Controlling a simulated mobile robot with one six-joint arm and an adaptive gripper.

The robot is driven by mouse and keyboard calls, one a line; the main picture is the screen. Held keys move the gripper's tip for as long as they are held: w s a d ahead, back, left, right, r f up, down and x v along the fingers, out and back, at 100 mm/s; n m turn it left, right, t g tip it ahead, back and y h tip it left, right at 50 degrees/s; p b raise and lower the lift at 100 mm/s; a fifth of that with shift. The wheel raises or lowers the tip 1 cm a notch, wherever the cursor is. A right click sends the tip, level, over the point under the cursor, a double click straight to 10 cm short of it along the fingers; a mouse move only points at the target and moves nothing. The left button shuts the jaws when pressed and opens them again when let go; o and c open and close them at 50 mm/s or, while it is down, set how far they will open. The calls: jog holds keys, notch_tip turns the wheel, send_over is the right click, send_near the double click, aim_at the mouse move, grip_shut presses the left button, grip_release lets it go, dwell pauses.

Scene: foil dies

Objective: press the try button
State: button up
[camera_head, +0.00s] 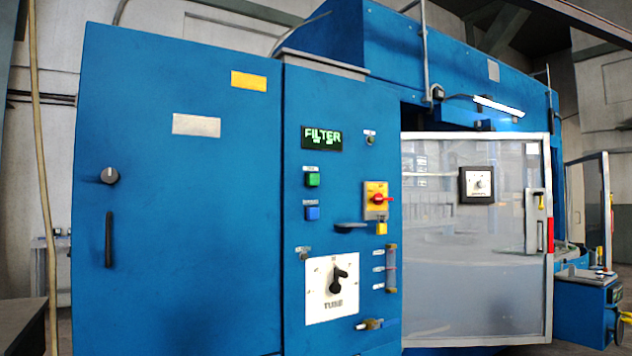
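Two square push buttons sit one above the other on the front panel of the blue machine (235,120). The upper one is a green button (312,180) and the lower one is a blue button (312,213). Each has a small pale label above it, too small to read, so I cannot tell which is the try button. A dark display (322,138) above them reads "FILTER" in green letters, with a smaller line below. My gripper is not in view.
Below is a white dial plate (331,303) with a black knob. A clear door (470,290) stands further right. Nothing blocks the buttons.

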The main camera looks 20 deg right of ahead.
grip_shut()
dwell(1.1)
